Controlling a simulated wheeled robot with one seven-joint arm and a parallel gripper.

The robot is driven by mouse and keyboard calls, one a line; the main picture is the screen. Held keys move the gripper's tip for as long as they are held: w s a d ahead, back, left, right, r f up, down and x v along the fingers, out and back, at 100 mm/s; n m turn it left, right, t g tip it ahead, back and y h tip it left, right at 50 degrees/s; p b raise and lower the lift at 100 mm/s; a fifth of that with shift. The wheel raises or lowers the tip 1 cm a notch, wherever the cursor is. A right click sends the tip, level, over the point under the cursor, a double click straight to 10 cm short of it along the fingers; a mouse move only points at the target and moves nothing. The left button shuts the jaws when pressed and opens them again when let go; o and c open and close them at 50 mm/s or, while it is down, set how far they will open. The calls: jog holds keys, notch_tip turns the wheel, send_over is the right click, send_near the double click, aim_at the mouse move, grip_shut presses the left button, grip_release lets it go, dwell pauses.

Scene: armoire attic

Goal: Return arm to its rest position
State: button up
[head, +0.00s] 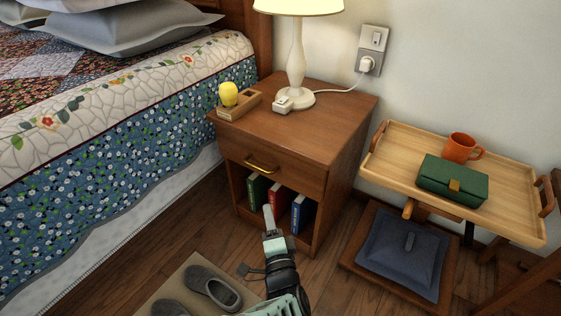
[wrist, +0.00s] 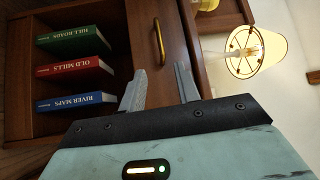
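My gripper (head: 269,219) is in front of the nightstand (head: 345,125), near its open lower shelf. In the wrist view my gripper (wrist: 160,88) shows two fingers apart with nothing between them. Its fingers point toward the nightstand's closed drawer front and brass handle (wrist: 171,50). Whether the fingertips touch the wood is hard to tell. On the shelf stand a green book (wrist: 73,41), a red book (wrist: 74,67) and a blue book (wrist: 75,101). In the head view the gripper partly covers the red book.
A lamp (head: 297,60), yellow object (head: 229,93) and wooden holder (head: 245,108) stand on the nightstand. A tray (head: 390,150) at right bears an orange mug (head: 462,147) and green case (head: 452,184). The bed (head: 100,170) is left; slippers (head: 205,285) lie below.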

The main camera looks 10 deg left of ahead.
jog(key=d+r+m+g+h, duration=0.3)
jog(key=d+r+m+h, duration=0.1)
jog(key=d+m+h, duration=0.5)
jog(key=d+r+m+g+h, duration=0.3)
jog(key=d+m+h, duration=0.4)
jog(key=m, duration=0.4)
jog(key=s+d+r+m+g+y, duration=0.1)
jog(key=s+d+r+m+g, duration=0.35)
jog(key=m, duration=0.35)
jog(key=s+d+r+m+g+y, duration=0.1)
jog(key=s+d+r+m+g, duration=0.2)
jog(key=s+m+g, duration=0.4)
jog(key=s+a+r+m+g+y, duration=0.1)
jog(key=s+r+m+y, duration=0.8)
jog(key=m, duration=0.7)
notch_tip(320, 180, up, 36)
jog(key=p, duration=3.4)
jog(key=shift+s+m+h, duration=0.2)
jog(key=shift+m+h, duration=0.1)
jog(key=shift+h, duration=0.1)
jog(key=shift+a, duration=0.1)
